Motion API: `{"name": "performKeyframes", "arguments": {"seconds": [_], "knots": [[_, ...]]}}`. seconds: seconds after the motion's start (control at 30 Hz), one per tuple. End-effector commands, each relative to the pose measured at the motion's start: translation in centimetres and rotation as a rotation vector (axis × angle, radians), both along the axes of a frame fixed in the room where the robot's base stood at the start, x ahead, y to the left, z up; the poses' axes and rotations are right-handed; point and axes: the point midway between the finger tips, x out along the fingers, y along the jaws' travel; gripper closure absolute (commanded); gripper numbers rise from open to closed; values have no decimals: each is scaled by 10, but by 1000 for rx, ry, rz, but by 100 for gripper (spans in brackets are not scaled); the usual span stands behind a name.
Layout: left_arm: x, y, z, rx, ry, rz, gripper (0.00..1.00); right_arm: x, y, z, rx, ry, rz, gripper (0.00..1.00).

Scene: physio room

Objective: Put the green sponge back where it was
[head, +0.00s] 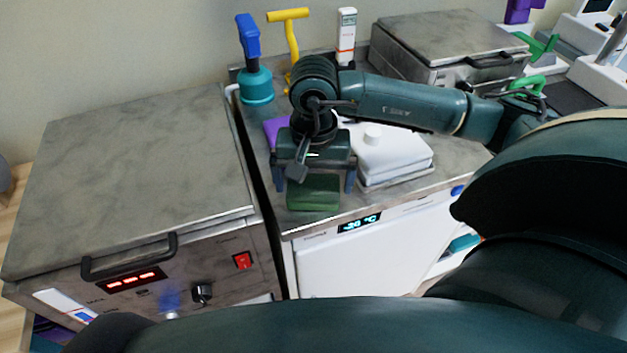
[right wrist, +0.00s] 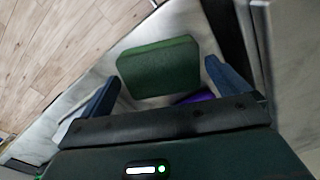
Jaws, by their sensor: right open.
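The green sponge (head: 314,193) lies flat near the front edge of the counter top (head: 392,198) above the white fridge unit. My right gripper (head: 315,180) is open and points down over the sponge, with one finger on either side. In the right wrist view the sponge (right wrist: 158,67) shows just ahead of the open jaws (right wrist: 163,88), with a gap to each finger. I cannot tell how high the fingertips are above the counter. My left gripper is not in view.
A white lidded box (head: 392,156) stands right of the gripper. A purple item (head: 272,130) lies behind it. A teal bottle (head: 256,86) and a yellow T-handled tool (head: 291,35) stand at the back. A metal unit (head: 137,165) with a handle is at left, beyond a narrow gap.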

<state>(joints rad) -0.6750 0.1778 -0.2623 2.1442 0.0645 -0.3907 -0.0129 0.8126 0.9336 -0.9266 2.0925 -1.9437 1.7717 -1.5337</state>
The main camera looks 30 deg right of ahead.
Motion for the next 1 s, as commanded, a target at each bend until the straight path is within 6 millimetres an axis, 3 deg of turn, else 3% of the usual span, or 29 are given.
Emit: {"name": "performKeyframes", "arguments": {"seconds": [0.3,0.5,0.67,1.0], "knots": [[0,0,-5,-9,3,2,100,1,0,69,2,-8,2,0],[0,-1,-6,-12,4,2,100,1,0,100,1,-4,1,0],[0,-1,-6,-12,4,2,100,0,0,110,0,-3,0,0],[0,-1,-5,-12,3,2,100,0,0,111,1,-1,0,0]]}}
